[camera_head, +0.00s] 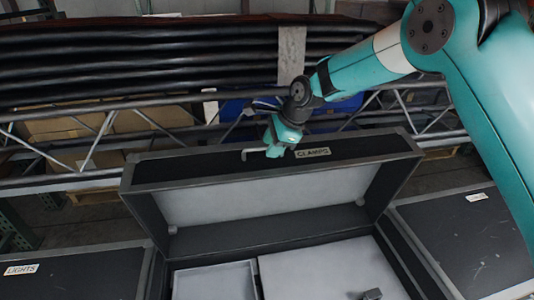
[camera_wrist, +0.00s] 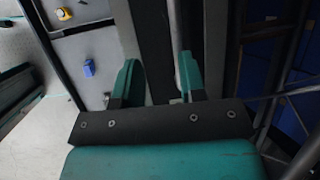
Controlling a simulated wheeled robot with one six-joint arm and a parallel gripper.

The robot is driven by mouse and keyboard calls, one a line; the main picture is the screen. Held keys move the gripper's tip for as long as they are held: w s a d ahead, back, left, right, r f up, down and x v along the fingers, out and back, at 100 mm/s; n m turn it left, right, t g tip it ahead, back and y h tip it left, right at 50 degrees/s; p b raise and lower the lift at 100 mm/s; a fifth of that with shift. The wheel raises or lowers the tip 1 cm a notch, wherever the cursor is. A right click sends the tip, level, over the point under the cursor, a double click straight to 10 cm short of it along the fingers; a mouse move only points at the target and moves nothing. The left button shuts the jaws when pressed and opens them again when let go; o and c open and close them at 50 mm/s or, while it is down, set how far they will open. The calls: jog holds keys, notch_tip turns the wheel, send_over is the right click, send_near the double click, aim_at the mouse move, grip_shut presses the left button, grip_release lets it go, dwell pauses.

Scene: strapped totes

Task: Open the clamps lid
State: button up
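The clamps lid (camera_head: 270,205) stands raised at a steep angle, its pale inner side facing the head camera. The CLAMPS label (camera_head: 313,152) is on its upper edge wall, beside a thin metal handle (camera_head: 245,153). My gripper (camera_head: 272,150) is at this edge, next to the handle and left of the label. In the wrist view, the two teal fingers (camera_wrist: 159,62) stand apart, with a dark strip of the lid edge between them. Contact with the handle cannot be told. The open case (camera_head: 215,282) below shows pale compartments.
Closed dark cases flank it: a LIGHTS case (camera_head: 70,280) at left and another (camera_head: 465,240) at right. Metal racking (camera_head: 100,140) stands close behind the lid. The wrist view shows a blue object (camera_wrist: 89,68) and a yellow one (camera_wrist: 65,14).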

jog(key=v, duration=0.8)
jog(key=shift+b, duration=0.3)
jog(key=shift+w, duration=0.1)
